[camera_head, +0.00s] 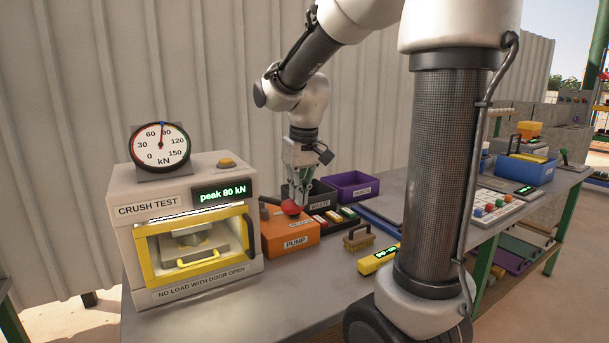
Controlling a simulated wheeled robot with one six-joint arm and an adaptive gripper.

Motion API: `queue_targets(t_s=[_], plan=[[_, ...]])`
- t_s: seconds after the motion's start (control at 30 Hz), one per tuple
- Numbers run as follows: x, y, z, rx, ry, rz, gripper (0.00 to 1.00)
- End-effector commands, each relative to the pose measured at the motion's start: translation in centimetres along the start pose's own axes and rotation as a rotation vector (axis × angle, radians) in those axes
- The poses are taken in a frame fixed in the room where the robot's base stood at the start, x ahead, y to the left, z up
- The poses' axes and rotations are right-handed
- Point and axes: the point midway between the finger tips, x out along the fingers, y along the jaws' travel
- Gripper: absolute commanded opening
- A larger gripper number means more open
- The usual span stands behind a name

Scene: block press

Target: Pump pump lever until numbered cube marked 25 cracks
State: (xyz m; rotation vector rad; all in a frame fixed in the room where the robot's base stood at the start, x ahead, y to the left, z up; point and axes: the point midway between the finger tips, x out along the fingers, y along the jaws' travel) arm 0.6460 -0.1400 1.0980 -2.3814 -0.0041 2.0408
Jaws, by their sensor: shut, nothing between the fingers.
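The crush test press (124,230) stands at the left of the bench, its yellow-framed door (249,232) apparently shut. Through the window I see a grey block-like shape (190,242) and a yellow handle; no number can be read, so I cannot tell which cube it is. The orange pump box (290,229) sits right of the press. Its pump lever has a red knob (291,207) low over the box top. My gripper (301,193) is shut, pointing down just above or at the knob; contact cannot be told. The display (224,195) reads "peak 80 kN".
The round gauge (160,146) on the press has its needle between 60 and 90. A waste bin (322,192), purple bin (352,186), brush (358,238) and yellow meter (378,260) lie right of the pump. The bench front is clear.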

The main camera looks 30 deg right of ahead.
Motion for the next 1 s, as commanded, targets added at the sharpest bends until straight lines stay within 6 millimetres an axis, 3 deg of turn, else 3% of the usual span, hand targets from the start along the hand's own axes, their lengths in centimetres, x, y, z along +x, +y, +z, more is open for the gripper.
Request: queue_targets(t_s=[0.1,0.33,1.0], plan=[[-2.5,0.0,0.7,0.0,0.005,0.0,0.0],[-5.4,0.0,1.6,0.0,0.003,0.0,0.0],[-5.9,0.0,1.8,0.0,0.002,0.0,0.0]])
